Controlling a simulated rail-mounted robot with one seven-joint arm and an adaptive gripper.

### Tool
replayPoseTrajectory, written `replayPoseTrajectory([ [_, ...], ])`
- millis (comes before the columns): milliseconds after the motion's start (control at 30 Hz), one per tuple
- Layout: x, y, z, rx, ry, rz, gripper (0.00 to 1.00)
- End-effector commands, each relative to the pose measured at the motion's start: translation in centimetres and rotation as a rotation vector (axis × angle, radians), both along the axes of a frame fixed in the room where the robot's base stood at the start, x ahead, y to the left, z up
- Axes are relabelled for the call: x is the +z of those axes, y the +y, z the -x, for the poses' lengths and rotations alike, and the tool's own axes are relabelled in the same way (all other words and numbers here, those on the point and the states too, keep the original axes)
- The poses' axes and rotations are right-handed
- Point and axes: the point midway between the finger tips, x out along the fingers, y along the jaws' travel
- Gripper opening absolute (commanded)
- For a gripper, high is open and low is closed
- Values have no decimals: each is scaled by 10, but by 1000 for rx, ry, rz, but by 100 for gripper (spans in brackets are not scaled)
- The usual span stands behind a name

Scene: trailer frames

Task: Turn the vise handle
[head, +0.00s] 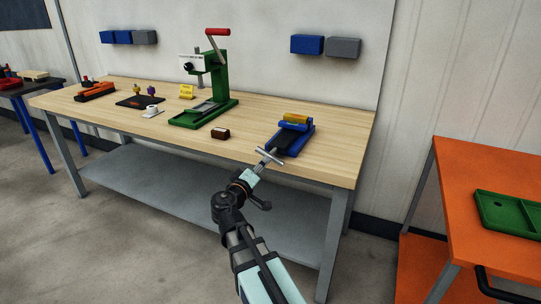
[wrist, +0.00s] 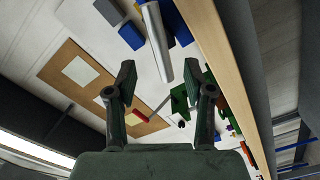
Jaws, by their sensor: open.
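The vise (head: 290,139) is blue with a yellow piece in its jaws and sits near the right front edge of the wooden workbench.
The workbench (head: 330,165) also bears a green press (head: 215,95) with a red lever, a small brown block (head: 220,133) and other small items. An orange table (head: 470,220) with a green tray (head: 505,210) stands at right. Blue and grey bins hang on the wall.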

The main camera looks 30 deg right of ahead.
Motion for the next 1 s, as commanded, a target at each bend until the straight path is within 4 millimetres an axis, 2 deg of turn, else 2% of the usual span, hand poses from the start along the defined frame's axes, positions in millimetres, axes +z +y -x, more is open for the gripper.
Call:
replayPoseTrajectory([
  [33,1,-9,-10,-2,0,0,52],
  [200,2,-33,-30,-2,0,0,52],
  [400,1,-54,-46,-1,1,1,52],
  [600,0,-61,-52,0,1,1,52],
  [867,0,-62,-52,1,0,0,52],
  [900,0,-62,-52,0,0,0,49],
  [967,0,-62,-52,0,0,0,28],
  [1000,0,-62,-52,0,0,0,13],
])
